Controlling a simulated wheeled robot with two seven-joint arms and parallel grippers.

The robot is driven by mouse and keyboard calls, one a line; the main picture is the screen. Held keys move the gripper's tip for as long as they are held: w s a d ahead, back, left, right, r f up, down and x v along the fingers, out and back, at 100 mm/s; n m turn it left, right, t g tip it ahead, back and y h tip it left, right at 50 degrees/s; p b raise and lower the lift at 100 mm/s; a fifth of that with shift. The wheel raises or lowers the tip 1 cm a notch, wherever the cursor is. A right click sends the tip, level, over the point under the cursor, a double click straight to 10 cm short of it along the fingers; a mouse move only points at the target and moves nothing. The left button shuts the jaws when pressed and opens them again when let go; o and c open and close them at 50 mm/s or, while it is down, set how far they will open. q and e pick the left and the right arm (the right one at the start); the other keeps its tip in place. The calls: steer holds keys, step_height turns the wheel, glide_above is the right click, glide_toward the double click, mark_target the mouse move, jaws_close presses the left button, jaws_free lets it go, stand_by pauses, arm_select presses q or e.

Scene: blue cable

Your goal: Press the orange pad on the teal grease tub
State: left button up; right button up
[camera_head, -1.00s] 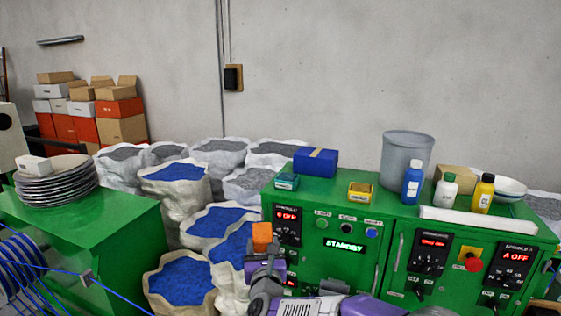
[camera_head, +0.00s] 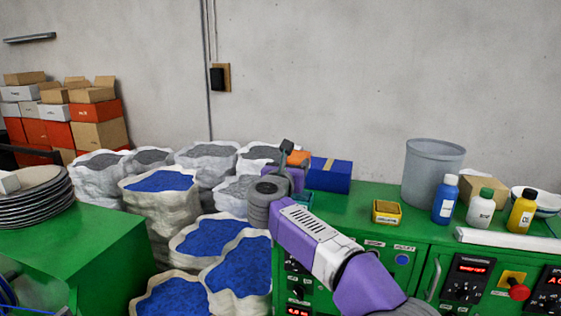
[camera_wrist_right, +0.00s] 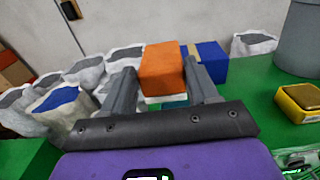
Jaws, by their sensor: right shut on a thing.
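My right gripper (camera_head: 293,165) is above the near-left corner of the green cabinet top. It is shut on an orange pad (camera_wrist_right: 162,68), which sits between the two fingers in the right wrist view. The pad also shows beside the finger in the head view (camera_head: 299,158). The teal grease tub (camera_wrist_right: 171,104) shows only in part in the right wrist view, below the pad and mostly hidden behind it. I cannot tell whether pad and tub touch. My left gripper is not in view.
A blue box (camera_head: 330,174) stands just behind the gripper. A yellow tin (camera_head: 386,212), a grey bucket (camera_head: 432,172) and several bottles stand further right on the green cabinet (camera_head: 350,206). Sacks of blue and grey granules stand to the left. Stacked plates (camera_head: 38,198) are far left.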

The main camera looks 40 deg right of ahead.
steer(key=f+b, duration=0.1)
steer(key=s+f+b, duration=0.1)
steer(key=f, duration=0.1)
steer(key=s+f+b, duration=0.1)
steer(key=f, duration=0.1)
steer(key=shift+f+b, duration=0.1)
steer(key=shift+b, duration=0.3)
steer(key=shift+w+f, duration=0.1)
steer(key=shift+w, duration=0.2)
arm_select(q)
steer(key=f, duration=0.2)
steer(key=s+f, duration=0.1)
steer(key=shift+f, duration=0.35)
arm_select(e)
steer(key=shift+s, duration=0.15)
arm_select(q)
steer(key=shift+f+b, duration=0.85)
arm_select(e)
steer(key=shift+f, duration=0.8)
stand_by(0.3)
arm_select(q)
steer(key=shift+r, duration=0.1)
